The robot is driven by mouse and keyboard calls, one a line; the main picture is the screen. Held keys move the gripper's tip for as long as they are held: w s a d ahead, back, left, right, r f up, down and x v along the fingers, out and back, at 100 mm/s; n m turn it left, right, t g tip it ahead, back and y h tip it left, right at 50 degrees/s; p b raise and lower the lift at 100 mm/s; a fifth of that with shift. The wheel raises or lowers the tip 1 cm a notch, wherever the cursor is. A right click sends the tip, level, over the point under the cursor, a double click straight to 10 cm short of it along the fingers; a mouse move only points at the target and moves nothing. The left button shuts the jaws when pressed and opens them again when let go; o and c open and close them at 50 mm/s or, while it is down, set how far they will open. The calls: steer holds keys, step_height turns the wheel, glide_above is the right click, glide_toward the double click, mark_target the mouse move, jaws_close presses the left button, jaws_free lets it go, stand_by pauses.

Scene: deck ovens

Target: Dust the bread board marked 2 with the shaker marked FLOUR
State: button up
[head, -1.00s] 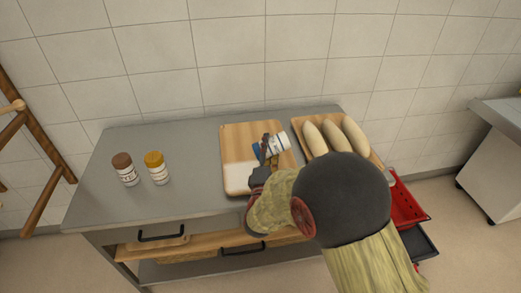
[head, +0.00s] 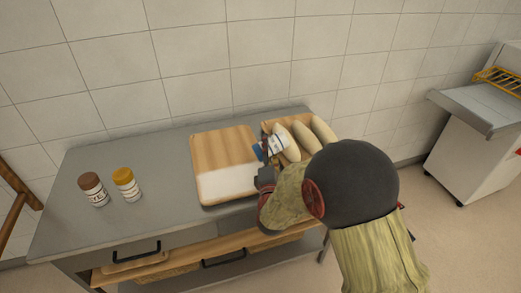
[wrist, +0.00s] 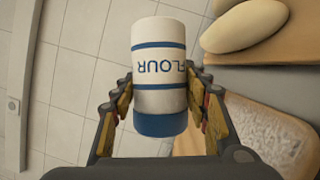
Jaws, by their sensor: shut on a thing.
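A wooden bread board (head: 222,146) lies on the grey table, with a white floury band (head: 228,185) across its near part. A second board (head: 268,126) beside it on the right carries several pale loaves (head: 303,137). I cannot read a 2 on either. My gripper (head: 267,160) is shut on the white FLOUR shaker (head: 276,145), held sideways near the first board's right edge. The shaker's blue end points left. In the wrist view the shaker (wrist: 158,65) sits between my fingers (wrist: 160,112), its lettering inverted; a whitened board (wrist: 265,140) shows below right.
A brown-capped jar (head: 94,190) and an orange-capped jar (head: 126,185) stand at the table's left. The table (head: 155,170) is clear between them and the first board. A tiled wall is behind. A grey-topped unit with a yellow rack (head: 497,80) stands at right.

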steer(key=d, duration=0.1)
steer(key=w+d, duration=0.1)
steer(key=shift+d, duration=0.3)
steer(key=w+a, duration=0.3)
steer(key=a, duration=0.8)
steer(key=w+a, duration=0.3)
steer(key=a, duration=0.8)
steer(key=shift+w+d+p, duration=0.8)
steer(key=shift+w+d, duration=0.35)
steer(key=shift+d, duration=2)
steer(key=a+r+m+g+y+b, duration=0.2)
steer(key=r+m+g, duration=0.1)
steer(key=m, duration=0.5)
steer(key=s+a+r+m+g+y+b, duration=0.1)
steer(key=a+r+m+g+y+b, duration=0.1)
steer(key=m, duration=0.7)
steer(key=shift+s+a+r+g+y, duration=0.15)
steer(key=shift+s+r+g+y, duration=0.2)
steer(key=shift+r+g, duration=0.55)
